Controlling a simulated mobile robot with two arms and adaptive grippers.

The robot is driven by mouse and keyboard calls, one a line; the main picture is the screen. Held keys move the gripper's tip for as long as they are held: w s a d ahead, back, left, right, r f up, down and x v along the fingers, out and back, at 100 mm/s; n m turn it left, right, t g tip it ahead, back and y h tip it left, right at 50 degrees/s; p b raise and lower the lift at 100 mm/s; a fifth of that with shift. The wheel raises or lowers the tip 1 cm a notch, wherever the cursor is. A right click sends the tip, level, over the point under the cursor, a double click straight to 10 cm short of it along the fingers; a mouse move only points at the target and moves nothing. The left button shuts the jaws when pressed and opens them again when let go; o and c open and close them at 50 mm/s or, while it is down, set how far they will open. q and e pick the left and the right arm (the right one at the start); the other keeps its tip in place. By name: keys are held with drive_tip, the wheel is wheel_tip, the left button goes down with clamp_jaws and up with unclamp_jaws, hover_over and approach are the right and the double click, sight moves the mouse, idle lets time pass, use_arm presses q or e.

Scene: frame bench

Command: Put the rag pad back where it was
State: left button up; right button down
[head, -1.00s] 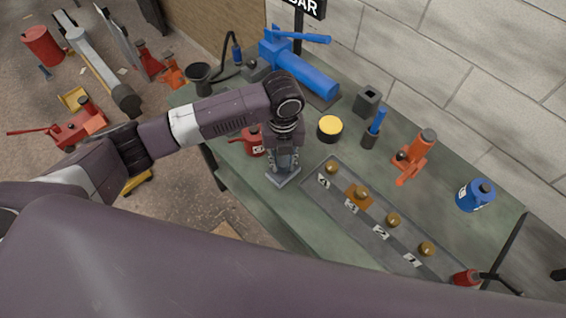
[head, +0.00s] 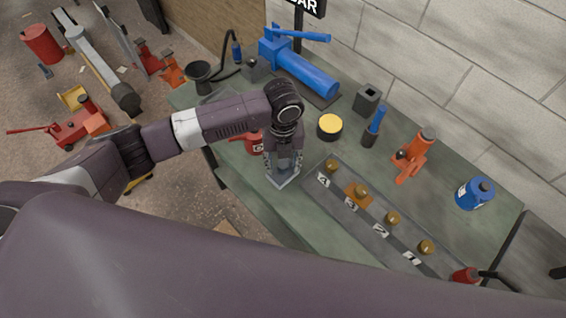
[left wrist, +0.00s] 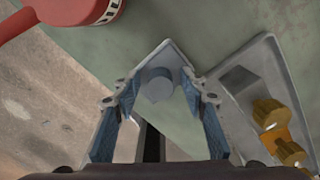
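A grey square pad (head: 284,183) with a round grey knob lies on the green bench near its front left edge. I take it as the rag pad, though I cannot be sure. In the left wrist view the knob (left wrist: 156,84) stands between the fingers on the pad (left wrist: 172,55). My left gripper (head: 283,170) points down over it. In the left wrist view the gripper (left wrist: 158,92) is open, with gaps on both sides of the knob. My right gripper is not in view.
A grey tray (head: 318,193) with numbered labels and several brass knobs lies just right of the pad; one knob stands on an orange square (head: 350,190). A red can (head: 252,142) is close behind my gripper. A yellow-topped tin (head: 330,126) and orange jack (head: 412,160) stand farther back.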

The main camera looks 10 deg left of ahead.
sight(283, 163)
use_arm(q)
wheel_tip(283, 163, up, 12)
drive_tip(key=b, duration=0.2)
drive_tip(key=shift+r, duration=0.15)
idle(0.5)
